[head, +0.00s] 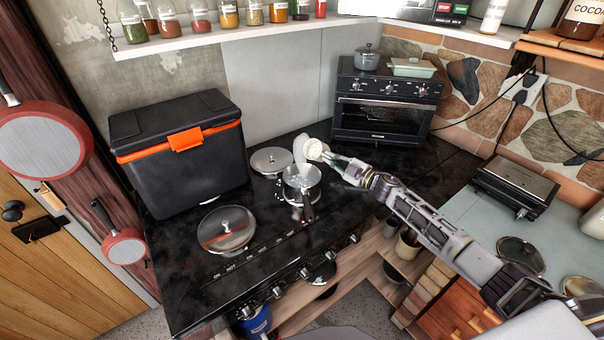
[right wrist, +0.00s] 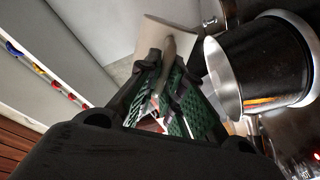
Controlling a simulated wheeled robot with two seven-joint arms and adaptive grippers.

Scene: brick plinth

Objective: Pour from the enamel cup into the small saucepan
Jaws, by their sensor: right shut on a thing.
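The enamel cup (head: 300,147) is white and hangs tilted over the back of the small saucepan (head: 301,180). My right gripper (head: 331,157) reaches in from the right and is shut on the cup. In the right wrist view, the fingers with green pads (right wrist: 168,80) close on the cup's handle side, and the cup's pale wall (right wrist: 160,38) shows beyond them. The saucepan stands on the black stove, its dark handle toward the front; it also shows close beside the cup in the right wrist view (right wrist: 268,65). I cannot see what either holds. My left gripper is out of view.
A glass-lidded pan (head: 226,230) stands at the stove's front left, and a round lid (head: 271,160) lies behind the saucepan. A black cooler box (head: 180,155) is at the left, a toaster oven (head: 385,108) at the back right. A jar shelf (head: 215,37) runs above.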

